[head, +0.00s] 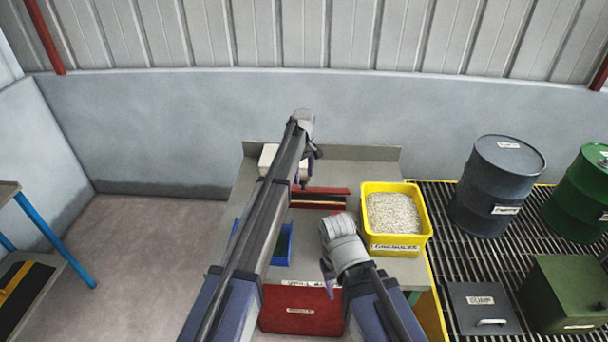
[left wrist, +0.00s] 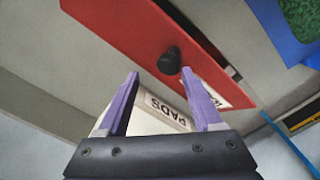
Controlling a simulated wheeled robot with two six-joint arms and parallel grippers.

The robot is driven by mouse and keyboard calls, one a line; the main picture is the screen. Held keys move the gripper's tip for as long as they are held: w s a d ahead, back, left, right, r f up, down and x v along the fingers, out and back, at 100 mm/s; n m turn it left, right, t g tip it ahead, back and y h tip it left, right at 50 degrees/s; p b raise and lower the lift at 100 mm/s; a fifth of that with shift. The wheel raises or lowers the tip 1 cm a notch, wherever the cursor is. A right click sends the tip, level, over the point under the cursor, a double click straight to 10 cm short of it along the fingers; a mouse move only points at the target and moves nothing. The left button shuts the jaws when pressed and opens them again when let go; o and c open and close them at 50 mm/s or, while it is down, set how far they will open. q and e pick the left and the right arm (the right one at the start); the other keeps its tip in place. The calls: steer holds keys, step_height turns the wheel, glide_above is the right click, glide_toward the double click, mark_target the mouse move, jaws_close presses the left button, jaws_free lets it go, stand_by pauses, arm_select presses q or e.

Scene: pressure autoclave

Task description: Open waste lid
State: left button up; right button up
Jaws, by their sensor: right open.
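A red flat lid-like panel (left wrist: 150,40) with a black knob (left wrist: 169,61) fills the upper middle of the left wrist view. Its white label is partly hidden by a finger, so I cannot confirm it is the waste lid. In the head view, red strips (head: 330,190) show on the bench beside my left arm. My left gripper (left wrist: 161,74) is open, its purple fingers apart with the knob just beyond and between the tips. In the head view its fingers (head: 300,182) are partly hidden.
A white box (left wrist: 160,112) labelled PADS lies behind the fingers. A yellow bin (head: 398,245) of granules, a blue tray (head: 284,250) and a labelled red box (head: 300,318) are near my arms.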

arm_select(q)
step_height(320, 180, up, 7)
steer(key=p, duration=0.6)
steer(key=shift+d+f, duration=0.1)
steer(key=s+d+m, duration=0.1)
steer(key=s+m, duration=0.5)
steer(key=s, duration=1.9)
steer(key=shift+s+d+m+y, duration=0.3)
steer(key=shift+s+d, duration=0.05)
steer(key=s+m, duration=0.2)
steer(key=s, duration=0.4)
steer(key=s+a+m, duration=0.1)
steer(key=s+m, duration=0.1)
steer(key=s, duration=0.4)
steer(key=s+a+m, duration=0.1)
steer(key=s+m, duration=0.1)
steer(key=s, duration=0.4)
steer(key=shift+s+y, duration=0.3)
steer(key=shift+w, duration=0.1)
